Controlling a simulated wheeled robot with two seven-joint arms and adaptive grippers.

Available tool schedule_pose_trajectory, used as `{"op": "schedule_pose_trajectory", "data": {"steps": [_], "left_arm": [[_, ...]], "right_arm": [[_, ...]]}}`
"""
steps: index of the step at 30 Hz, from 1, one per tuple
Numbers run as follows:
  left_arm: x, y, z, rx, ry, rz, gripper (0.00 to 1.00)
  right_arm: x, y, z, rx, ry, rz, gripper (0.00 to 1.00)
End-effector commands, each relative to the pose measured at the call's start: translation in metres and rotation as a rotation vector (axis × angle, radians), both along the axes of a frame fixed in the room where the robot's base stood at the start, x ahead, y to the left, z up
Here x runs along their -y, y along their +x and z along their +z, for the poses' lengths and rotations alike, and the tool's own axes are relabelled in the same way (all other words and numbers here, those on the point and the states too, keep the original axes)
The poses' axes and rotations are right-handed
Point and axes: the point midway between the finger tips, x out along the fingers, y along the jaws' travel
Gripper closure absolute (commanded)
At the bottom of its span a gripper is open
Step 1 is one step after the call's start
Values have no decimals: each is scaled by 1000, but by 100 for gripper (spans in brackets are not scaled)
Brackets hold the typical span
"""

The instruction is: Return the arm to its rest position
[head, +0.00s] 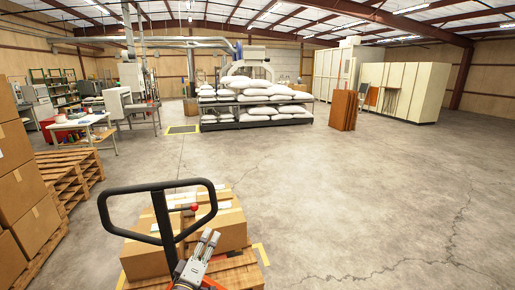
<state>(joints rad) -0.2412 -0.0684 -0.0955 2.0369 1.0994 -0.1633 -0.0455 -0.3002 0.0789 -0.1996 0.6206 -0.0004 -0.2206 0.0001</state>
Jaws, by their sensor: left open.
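My left gripper (211,237) shows at the bottom of the head view, its fingers pointing up and away. It is open, and I see nothing between its fingers. It is just right of the lower shaft of a black pallet jack handle (104,213), in front of a cardboard box (232,226). I cannot tell whether it touches either one. My right gripper is not in view.
Cardboard boxes sit on a wooden pallet (240,274) close in front. Stacked boxes (17,160) and pallets (72,178) stand at the left. The concrete floor (365,205) at right is clear.

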Motion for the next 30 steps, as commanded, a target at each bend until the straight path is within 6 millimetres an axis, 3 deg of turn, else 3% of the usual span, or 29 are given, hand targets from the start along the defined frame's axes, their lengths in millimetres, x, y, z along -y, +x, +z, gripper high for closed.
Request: {"op": "schedule_pose_trajectory", "data": {"steps": [6, 15, 23, 30], "left_arm": [[29, -26, -19, -64, 208, -141, 51], [50, -67, -61, -200, 486, -308, 51], [48, -109, -102, -358, 715, -424, 51], [28, -153, -137, -536, 909, -505, 51]], "right_arm": [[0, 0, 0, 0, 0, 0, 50], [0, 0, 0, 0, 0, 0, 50], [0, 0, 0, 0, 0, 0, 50], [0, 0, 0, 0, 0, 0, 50]]}}
